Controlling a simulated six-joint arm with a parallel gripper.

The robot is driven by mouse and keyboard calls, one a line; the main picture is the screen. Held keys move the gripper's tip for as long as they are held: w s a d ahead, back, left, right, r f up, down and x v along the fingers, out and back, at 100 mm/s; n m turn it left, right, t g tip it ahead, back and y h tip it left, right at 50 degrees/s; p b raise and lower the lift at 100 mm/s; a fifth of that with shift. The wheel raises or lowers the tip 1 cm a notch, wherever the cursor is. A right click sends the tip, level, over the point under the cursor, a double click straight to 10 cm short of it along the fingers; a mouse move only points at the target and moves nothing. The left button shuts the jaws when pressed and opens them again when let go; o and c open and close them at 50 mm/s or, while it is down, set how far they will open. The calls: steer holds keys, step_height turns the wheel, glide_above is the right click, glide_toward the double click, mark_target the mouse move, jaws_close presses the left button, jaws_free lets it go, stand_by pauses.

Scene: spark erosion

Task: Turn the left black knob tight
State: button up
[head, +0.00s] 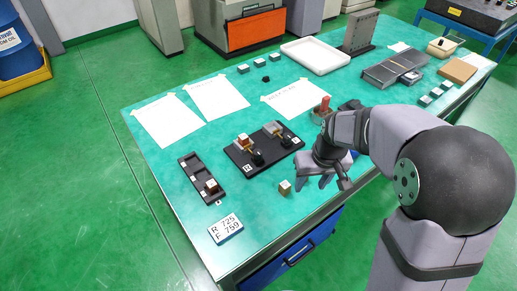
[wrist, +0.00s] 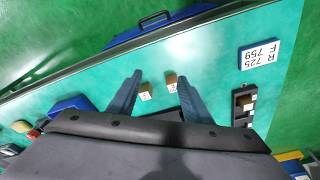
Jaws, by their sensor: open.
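A black fixture plate (head: 238,158) lies on the green table in the head view, with two small clamps side by side. The left black knob (head: 258,160) is at the front of the left clamp, which has a pale and brown block (head: 243,142) at it. The right black knob (head: 287,141) is at the right clamp. My gripper (head: 322,182) is open, to the right of the plate and apart from both knobs. In the wrist view my gripper (wrist: 160,76) has its fingers spread, with two small blocks seen between them. The knobs cannot be made out there.
A small loose block (head: 285,187) lies in front of the plate, left of my gripper. A black slotted tray (head: 192,180) and a number plate (head: 226,228) lie to the left. White sheets (head: 216,97) lie behind. A red-handled item (head: 325,103) stands near my wrist.

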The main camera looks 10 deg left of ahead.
mark_target(258, 152)
steer(key=w+a+n+t+y+p, duration=0.15)
steer(key=w+a+n, duration=0.25)
steer(key=w+a, duration=1.1)
steer(key=shift+t+y, duration=0.25)
steer(key=shift+s+f+p+x, duration=0.1)
steer(key=shift+s+p+x, duration=0.2)
steer(key=shift+x, duration=1)
steer(key=shift+s+f+p+x, duration=0.15)
steer(key=shift+p+x, duration=0.2)
steer(key=shift+x, duration=0.95)
steer(key=shift+s+r+p+x, duration=0.1)
steer(key=shift+s+p+x, duration=0.2)
steer(key=shift+x, duration=0.95)
steer(key=shift+a, duration=0.15)
steer(key=c, duration=1.1)
